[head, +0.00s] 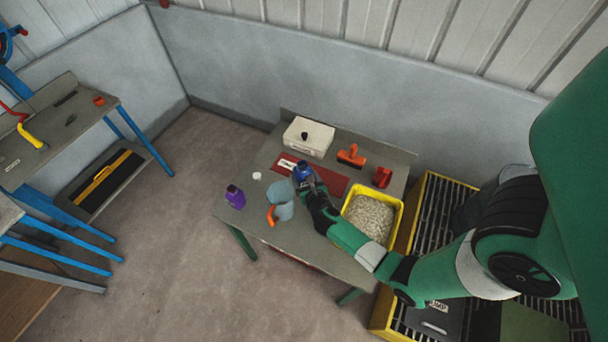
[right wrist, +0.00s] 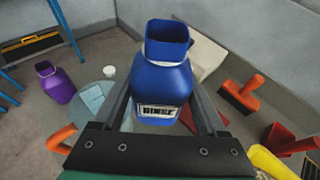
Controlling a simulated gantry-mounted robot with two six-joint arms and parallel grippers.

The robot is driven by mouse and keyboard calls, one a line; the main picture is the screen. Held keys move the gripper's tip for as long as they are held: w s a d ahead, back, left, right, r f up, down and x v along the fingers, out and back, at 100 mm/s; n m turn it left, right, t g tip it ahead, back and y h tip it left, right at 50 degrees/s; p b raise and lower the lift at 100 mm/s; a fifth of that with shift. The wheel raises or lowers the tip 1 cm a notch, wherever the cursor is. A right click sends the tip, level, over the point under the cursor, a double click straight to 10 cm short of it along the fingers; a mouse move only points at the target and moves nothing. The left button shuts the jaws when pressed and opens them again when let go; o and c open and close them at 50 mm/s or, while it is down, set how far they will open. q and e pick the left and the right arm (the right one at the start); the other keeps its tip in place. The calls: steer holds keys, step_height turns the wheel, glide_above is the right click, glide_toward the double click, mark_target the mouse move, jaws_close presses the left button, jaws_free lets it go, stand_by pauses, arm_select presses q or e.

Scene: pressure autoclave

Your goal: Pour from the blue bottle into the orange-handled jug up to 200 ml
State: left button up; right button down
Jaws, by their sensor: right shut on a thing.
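The blue bottle (head: 302,171) is held in my right gripper (head: 305,183). In the right wrist view the bottle (right wrist: 161,88) sits between the two fingers (right wrist: 160,103), its mouth uncapped and its white label facing me. I cannot read the jug's level or see liquid. My left gripper is out of view.
A yellow tub of pale granules (head: 347,209) is to the right. Behind are a red mat (head: 331,180), white box (head: 307,135), orange brush (head: 351,155) and red scoop-like item (head: 382,177).

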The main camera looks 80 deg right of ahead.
steer(key=shift+w+a+r+n+g+h, duration=0.2)
steer(key=shift+w+a+n+g+h, duration=0.1)
steer(key=shift+w+n, duration=0.25)
steer(key=shift+w+a+r+n+g+h, duration=0.2)
steer(key=shift+w+n+g, duration=0.15)
steer(key=shift+n, duration=0.3)
steer(key=shift+w+a+r+n+g+h, duration=0.1)
steer(key=shift+n+g+h, duration=0.25)
steer(key=shift+n, duration=0.35)
steer(key=shift+s+d+f+n+g+h, duration=0.2)
steer(key=shift+s+d+n+g+h, duration=0.15)
steer(key=shift+n, duration=0.25)
steer(key=n, duration=0.1)
steer(key=s+n+h+b, duration=0.1)
steer(key=shift+d+f+n+g, duration=0.2)
steer(key=shift+f+n+g, duration=0.15)
steer(key=shift+f+n, duration=0.05)
steer(key=shift+f+n+h+b, duration=0.25)
steer(key=shift+n+h+b, duration=0.25)
steer(key=shift+n+b, duration=0.25)
steer(key=shift+r, duration=0.15)
steer(key=shift+f+n+h+b, duration=0.7)
steer(key=shift+f+n+b, duration=0.05)
steer(key=shift+n+b, duration=0.7)
stand_by(0.6)
steer(key=shift+w+n+g+h+b, duration=0.1)
steer(key=shift+n+g+h+b, duration=0.2)
steer(key=shift+n, duration=0.3)
